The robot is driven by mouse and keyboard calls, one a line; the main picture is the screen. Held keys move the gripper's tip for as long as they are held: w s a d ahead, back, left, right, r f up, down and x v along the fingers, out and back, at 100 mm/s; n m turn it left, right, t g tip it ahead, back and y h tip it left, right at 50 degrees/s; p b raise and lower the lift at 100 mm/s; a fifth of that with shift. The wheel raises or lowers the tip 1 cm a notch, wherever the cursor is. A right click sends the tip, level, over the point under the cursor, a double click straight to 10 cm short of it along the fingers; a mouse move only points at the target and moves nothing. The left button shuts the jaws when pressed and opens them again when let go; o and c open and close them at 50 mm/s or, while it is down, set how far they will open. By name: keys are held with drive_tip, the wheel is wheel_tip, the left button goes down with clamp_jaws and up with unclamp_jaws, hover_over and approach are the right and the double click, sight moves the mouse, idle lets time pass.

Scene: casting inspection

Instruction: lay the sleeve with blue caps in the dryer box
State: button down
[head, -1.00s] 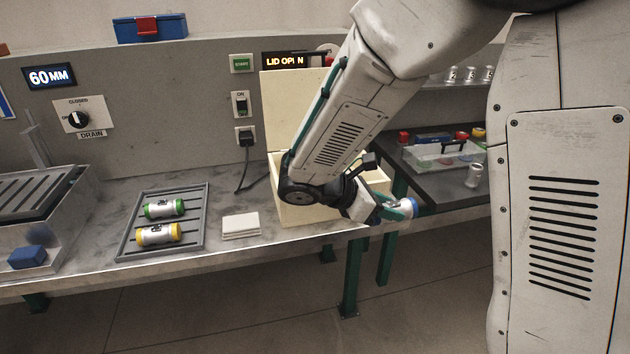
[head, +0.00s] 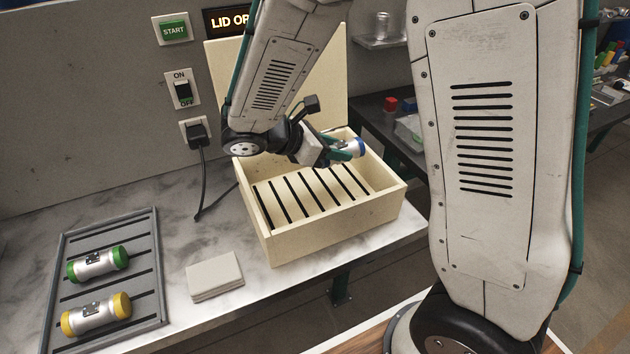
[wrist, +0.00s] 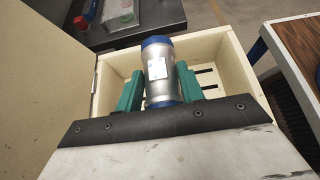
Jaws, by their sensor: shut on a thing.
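The sleeve with blue caps (wrist: 158,72) is a silver cylinder with a blue cap at each end and a white label. My gripper (wrist: 157,90) is shut on it, with a green finger on each side. In the head view the sleeve (head: 345,149) shows partly, with one blue cap (head: 360,147) out past the fingers of my gripper (head: 343,152). It is held above the dryer box (head: 338,227), a cream open box with dark slots in its floor. The raised lid (head: 330,75) stands behind. The box floor shows no sleeve; part of it is hidden by my arm.
A grey rack (head: 152,248) at left holds a green-capped sleeve (head: 97,263) and a yellow-capped sleeve (head: 95,314). White folded cloths or pads (head: 214,275) lie left of the box. A black cord runs from the wall plug (head: 197,132). A dark side bench (head: 377,125) stands at right.

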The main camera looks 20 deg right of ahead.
wheel_tip(320, 180, down, 9)
drive_tip(key=shift+r, duration=0.1)
idle(0.3)
drive_tip(key=c, duration=0.9)
unclamp_jaws()
